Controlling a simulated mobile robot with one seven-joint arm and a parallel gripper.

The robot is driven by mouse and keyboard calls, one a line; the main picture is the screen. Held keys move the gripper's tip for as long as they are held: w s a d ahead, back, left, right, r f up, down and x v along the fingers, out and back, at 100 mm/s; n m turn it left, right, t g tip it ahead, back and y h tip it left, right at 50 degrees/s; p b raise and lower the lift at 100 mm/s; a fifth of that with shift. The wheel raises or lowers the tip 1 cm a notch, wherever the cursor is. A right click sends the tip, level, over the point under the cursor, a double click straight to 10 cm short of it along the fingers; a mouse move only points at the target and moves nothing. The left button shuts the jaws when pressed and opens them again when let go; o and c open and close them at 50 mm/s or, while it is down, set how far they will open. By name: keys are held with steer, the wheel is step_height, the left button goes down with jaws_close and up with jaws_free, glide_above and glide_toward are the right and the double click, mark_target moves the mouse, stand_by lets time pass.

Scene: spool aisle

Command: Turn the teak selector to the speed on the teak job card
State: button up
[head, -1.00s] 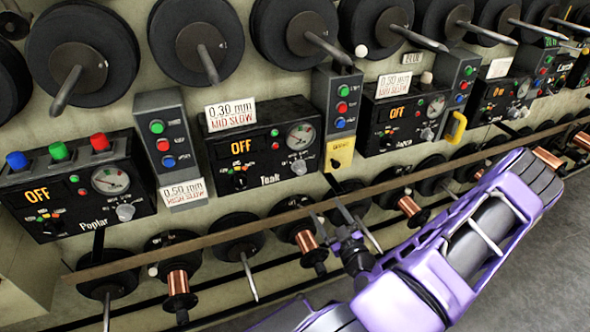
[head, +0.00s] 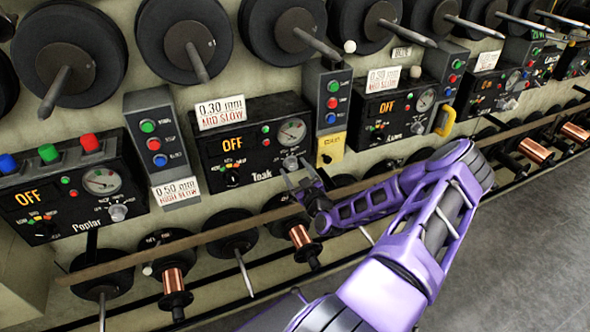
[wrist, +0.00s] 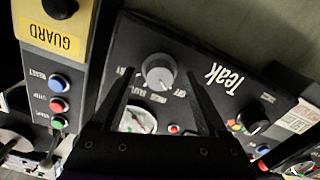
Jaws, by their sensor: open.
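The Teak box (head: 262,150) is black with an orange OFF display (head: 232,144). The card on the box top (head: 220,111) reads 0.30 mm MID SLOW. My gripper (head: 301,180) is open and empty at the box's lower right corner. In the wrist view its fingers (wrist: 160,78) appear either side of the grey knob (wrist: 158,72); I cannot tell whether they touch it.
A gauge (head: 292,131) sits above the grey knob. A button panel with a yellow GUARD plate (head: 331,148) is to the right. The Poplar box (head: 70,190) and a 0.50 mm card (head: 176,191) are left. A long rail (head: 190,242) and copper spools (head: 173,280) run below.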

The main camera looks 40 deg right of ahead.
steer(key=shift+w, duration=0.1)
jaws_close()
stand_by(0.4)
steer(key=shift+f+m+b, duration=0.15)
steer(key=shift+m+b, duration=0.75)
steer(key=shift+m, duration=0.2)
steer(key=m+b, duration=0.2)
steer(key=m, duration=0.2)
steer(key=m+b, duration=0.1)
steer(key=m, duration=0.3)
steer(key=shift+b, duration=0.4)
steer(key=shift+m+b, duration=0.45)
steer(key=shift+m, duration=1.25)
